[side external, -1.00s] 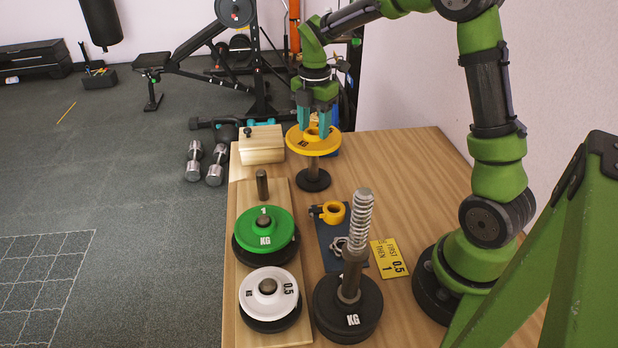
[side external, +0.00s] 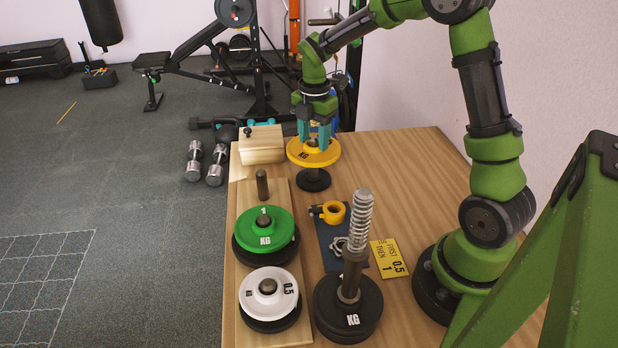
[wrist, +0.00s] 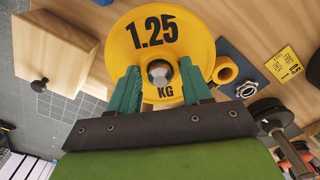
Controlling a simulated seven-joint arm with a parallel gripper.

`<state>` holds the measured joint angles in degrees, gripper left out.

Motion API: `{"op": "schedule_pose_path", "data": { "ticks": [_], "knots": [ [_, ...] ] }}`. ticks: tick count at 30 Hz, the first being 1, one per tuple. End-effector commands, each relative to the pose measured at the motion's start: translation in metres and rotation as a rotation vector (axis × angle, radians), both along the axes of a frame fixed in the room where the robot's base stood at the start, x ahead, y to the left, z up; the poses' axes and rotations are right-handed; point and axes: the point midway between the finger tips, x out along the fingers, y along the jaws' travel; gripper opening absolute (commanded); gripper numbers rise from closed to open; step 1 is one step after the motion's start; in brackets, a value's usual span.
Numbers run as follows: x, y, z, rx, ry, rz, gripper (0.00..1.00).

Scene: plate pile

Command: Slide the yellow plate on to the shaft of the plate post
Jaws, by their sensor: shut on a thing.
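The yellow plate (side external: 303,160), marked 1.25 KG, is near the back of the table, and its printed face fills the top of the wrist view (wrist: 192,28). My gripper (side external: 314,143) is above it with teal fingers shut on its raised hub; the fingers also show in the wrist view (wrist: 160,88). The plate is over a dark post with a round black base (side external: 314,181). In the wrist view the rounded post tip (wrist: 160,71) shows inside the hub hole, so the plate appears around the shaft. A short gap remains between plate and base.
A wooden box (side external: 261,146) stands left of the plate. In front are a green plate (side external: 265,240), a white plate (side external: 285,284), and a threaded bar (side external: 357,230) standing with black plates. A yellow collar (side external: 334,212) and a yellow card (side external: 390,259) lie nearby.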

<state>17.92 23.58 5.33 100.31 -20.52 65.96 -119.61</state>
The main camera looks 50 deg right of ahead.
Motion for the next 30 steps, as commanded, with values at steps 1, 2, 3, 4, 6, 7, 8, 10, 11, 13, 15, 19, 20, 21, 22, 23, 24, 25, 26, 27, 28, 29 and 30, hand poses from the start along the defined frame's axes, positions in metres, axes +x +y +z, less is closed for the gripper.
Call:
{"op": "schedule_pose_path", "data": {
  "ticks": [1,2,3,4,6,7,8,10,11,13,15,19,20,21,22,23,24,25,26,27,28,29,30],
  "knots": [
    [0.001,0.000,0.000,-0.001,-0.005,0.000,0.00],
    [0.001,0.000,-0.001,-0.001,-0.005,0.000,0.00],
    [0.001,0.000,-0.002,-0.001,-0.005,0.000,0.00],
    [0.001,0.000,-0.002,-0.001,-0.006,0.000,0.00],
    [0.001,0.000,-0.003,-0.002,-0.007,0.000,0.00],
    [0.001,0.000,-0.004,-0.002,-0.007,0.000,0.00],
    [0.001,0.000,-0.004,-0.002,-0.007,0.000,0.00],
    [0.001,0.000,-0.004,-0.002,-0.007,-0.001,0.00],
    [0.001,0.000,-0.005,-0.002,-0.007,0.000,0.00],
    [0.001,0.000,-0.005,-0.002,-0.007,-0.001,0.00],
    [0.001,0.000,-0.004,-0.002,-0.007,0.000,0.00],
    [0.001,0.000,-0.004,-0.001,-0.007,-0.001,0.00],
    [0.001,0.000,-0.004,-0.002,-0.007,-0.001,0.00],
    [0.001,0.000,-0.004,-0.002,-0.007,-0.001,0.00],
    [0.001,0.000,-0.004,-0.002,-0.007,-0.001,0.00],
    [0.001,0.000,-0.004,-0.002,-0.007,-0.001,0.00],
    [0.001,0.000,-0.005,-0.002,-0.006,-0.001,0.00],
    [0.001,0.000,-0.005,-0.002,-0.006,-0.001,0.00],
    [0.001,0.000,-0.006,-0.002,-0.006,-0.001,0.00],
    [0.001,0.000,-0.007,-0.001,-0.006,-0.001,0.00],
    [0.001,0.000,-0.007,-0.001,-0.006,-0.001,0.00],
    [0.001,0.000,-0.008,-0.001,-0.005,-0.001,0.00],
    [0.001,0.000,-0.010,-0.001,-0.005,-0.001,0.00]
  ]
}}
